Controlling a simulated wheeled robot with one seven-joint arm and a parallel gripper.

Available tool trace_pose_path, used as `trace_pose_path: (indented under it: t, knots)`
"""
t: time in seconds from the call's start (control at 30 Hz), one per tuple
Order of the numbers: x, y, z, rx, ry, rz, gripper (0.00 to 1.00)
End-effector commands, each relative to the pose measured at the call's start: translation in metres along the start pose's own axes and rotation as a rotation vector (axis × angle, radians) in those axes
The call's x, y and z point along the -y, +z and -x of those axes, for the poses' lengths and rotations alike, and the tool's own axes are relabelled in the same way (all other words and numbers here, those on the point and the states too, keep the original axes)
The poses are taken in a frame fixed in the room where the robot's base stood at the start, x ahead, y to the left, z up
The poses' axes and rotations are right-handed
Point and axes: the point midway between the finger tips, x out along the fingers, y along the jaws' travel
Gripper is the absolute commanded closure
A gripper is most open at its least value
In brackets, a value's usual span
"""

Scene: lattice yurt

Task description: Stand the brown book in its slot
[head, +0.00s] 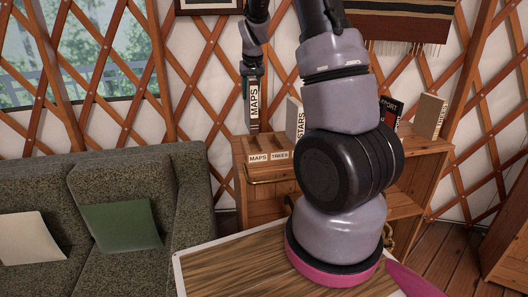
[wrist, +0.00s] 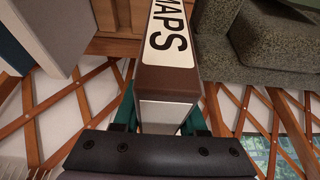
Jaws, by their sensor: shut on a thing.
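The brown book (head: 253,126) is upright in the head view, with a white MAPS label on its spine. My gripper (head: 252,75) is shut on the book's upper end. In the wrist view the brown book (wrist: 165,82) lies between the teal fingers of my gripper (wrist: 160,120). The slot marked MAPS (head: 258,158) is at the left front of the wooden cabinet top. The book's lower end is over or at the back of this slot; I cannot tell whether it is inside.
The TREES slot (head: 279,155) is just right of the MAPS slot. A pale STARS book (head: 295,118) stands beyond it. A dark red book (head: 390,108) and a beige book (head: 430,115) stand further right on the wooden cabinet (head: 262,188). A sofa (head: 190,200) is at left.

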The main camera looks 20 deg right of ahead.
Motion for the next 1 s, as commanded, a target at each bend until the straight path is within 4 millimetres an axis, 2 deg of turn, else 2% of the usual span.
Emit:
trace_pose_path:
  t: [0.13,0.4,0.63,0.8,1.0]
  knots:
    - [0.001,0.003,-0.007,0.0,0.0,0.002,1.0]
    - [0.0,0.021,-0.05,0.001,0.001,0.001,1.0]
    - [0.0,0.028,-0.067,0.001,0.0,0.001,1.0]
    - [0.0,0.037,-0.089,0.002,0.0,0.001,1.0]
    - [0.0,0.038,-0.092,-0.002,0.0,0.001,1.0]
